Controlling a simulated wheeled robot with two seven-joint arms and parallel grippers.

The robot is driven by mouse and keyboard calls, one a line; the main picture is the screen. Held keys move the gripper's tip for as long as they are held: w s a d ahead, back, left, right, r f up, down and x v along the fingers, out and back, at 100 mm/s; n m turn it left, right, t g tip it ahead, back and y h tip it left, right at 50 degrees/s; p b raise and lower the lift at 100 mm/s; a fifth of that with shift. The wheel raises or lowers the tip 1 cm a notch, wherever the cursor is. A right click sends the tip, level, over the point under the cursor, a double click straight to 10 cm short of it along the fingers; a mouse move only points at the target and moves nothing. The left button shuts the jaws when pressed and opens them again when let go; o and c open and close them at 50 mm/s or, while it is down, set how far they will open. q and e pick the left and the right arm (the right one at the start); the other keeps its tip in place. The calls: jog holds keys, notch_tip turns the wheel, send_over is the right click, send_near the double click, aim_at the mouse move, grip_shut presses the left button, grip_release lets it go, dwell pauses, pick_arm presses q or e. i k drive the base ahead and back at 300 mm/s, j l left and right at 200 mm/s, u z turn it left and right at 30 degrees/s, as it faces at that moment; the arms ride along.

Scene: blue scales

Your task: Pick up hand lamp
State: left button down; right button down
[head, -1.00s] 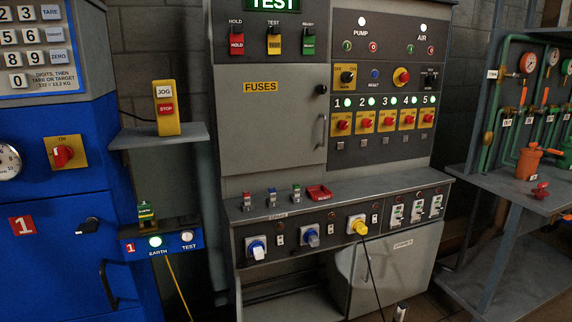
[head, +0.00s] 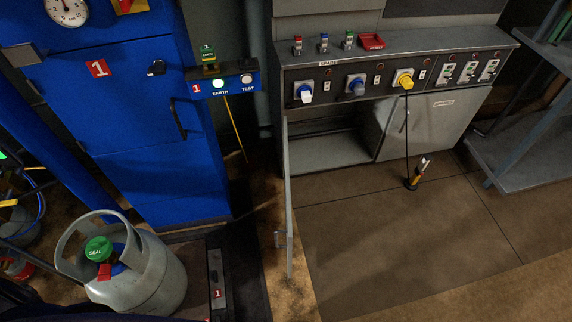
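The hand lamp (head: 418,174) looks like a small black and yellow-orange thing with a pale upper part, on the floor below the grey panel. It leans a little to the right. A black cable (head: 406,130) runs from it up to the yellow plug (head: 403,79) on the panel front. Fine detail of the lamp is too small to tell. Neither of my grippers shows in the head view.
A grey gas cylinder (head: 150,280) with a green SEAL cap stands lower left, in front of the blue cabinet (head: 130,130). A thin grey upright panel (head: 289,210) juts out left of the lamp. A grey shelf frame (head: 530,160) stands right. The brown floor (head: 400,240) in front is clear.

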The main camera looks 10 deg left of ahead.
aim_at(412, 184)
jog(key=k+j+z, duration=0.1)
jog(key=j, duration=0.3)
jog(key=k+j+z, duration=0.1)
jog(key=j, duration=0.25)
jog(key=k+j, duration=0.15)
jog(key=j, duration=0.2)
jog(key=i+l, duration=0.1)
jog(key=l, duration=0.4)
jog(key=l+z, duration=0.1)
jog(key=l, duration=0.45)
jog(key=i+l, duration=0.15)
jog(key=l, duration=0.35)
jog(key=i+l, duration=0.1)
jog(key=l, duration=0.4)
jog(key=i+l, duration=0.25)
jog(key=i, duration=0.15)
jog(key=i+l+z, duration=0.1)
jog(key=i+l, duration=0.45)
jog(key=i, duration=0.2)
jog(key=z, duration=0.05)
